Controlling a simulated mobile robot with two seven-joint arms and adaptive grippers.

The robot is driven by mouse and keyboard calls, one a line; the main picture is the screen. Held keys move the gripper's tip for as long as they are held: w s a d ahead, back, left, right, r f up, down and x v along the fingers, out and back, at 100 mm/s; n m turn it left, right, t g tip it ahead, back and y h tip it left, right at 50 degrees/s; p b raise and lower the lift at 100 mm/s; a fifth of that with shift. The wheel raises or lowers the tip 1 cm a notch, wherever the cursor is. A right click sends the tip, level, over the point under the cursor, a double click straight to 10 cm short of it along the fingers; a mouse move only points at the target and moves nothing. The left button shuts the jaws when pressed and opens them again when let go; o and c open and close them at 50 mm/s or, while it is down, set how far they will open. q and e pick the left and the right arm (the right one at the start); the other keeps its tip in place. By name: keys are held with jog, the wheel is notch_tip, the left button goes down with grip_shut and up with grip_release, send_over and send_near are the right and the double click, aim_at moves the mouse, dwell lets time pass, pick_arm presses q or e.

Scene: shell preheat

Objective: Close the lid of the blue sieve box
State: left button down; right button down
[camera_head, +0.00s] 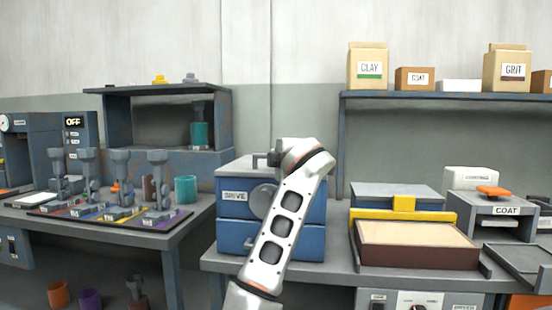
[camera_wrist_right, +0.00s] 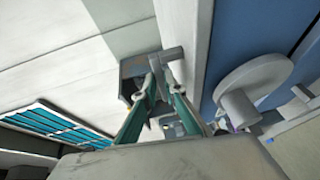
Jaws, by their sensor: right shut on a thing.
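The blue sieve box (camera_head: 235,208) stands on the workbench in the middle of the head view, with a label and a round grey disc on its front. Its light grey lid (camera_head: 238,167) looks about level on top; I cannot tell whether a gap remains under it. My right arm crosses in front and hides the box's right part. In the right wrist view, my right gripper (camera_wrist_right: 161,80) is shut on a grey handle (camera_wrist_right: 172,55) that sticks out from the lid's pale side. The blue box wall (camera_wrist_right: 255,35) and the disc (camera_wrist_right: 250,85) show at the right. My left gripper is not in view.
Right of the box stands a sand-filled tray (camera_head: 415,240) with a yellow bar (camera_head: 403,215), then a coat unit (camera_head: 495,210). At left, a table holds several grey tools on a dark mat (camera_head: 110,222) and a teal cup (camera_head: 186,189). A shelf (camera_head: 440,96) hangs at upper right.

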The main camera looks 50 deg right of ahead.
jog(key=shift+w+f, duration=0.1)
jog(key=shift+f, duration=0.65)
jog(key=c, duration=2.4)
grip_release()
jog(key=shift+a, duration=0.1)
jog(key=shift+r, duration=0.15)
jog(key=v, duration=1.2)
jog(key=shift+r, duration=0.25)
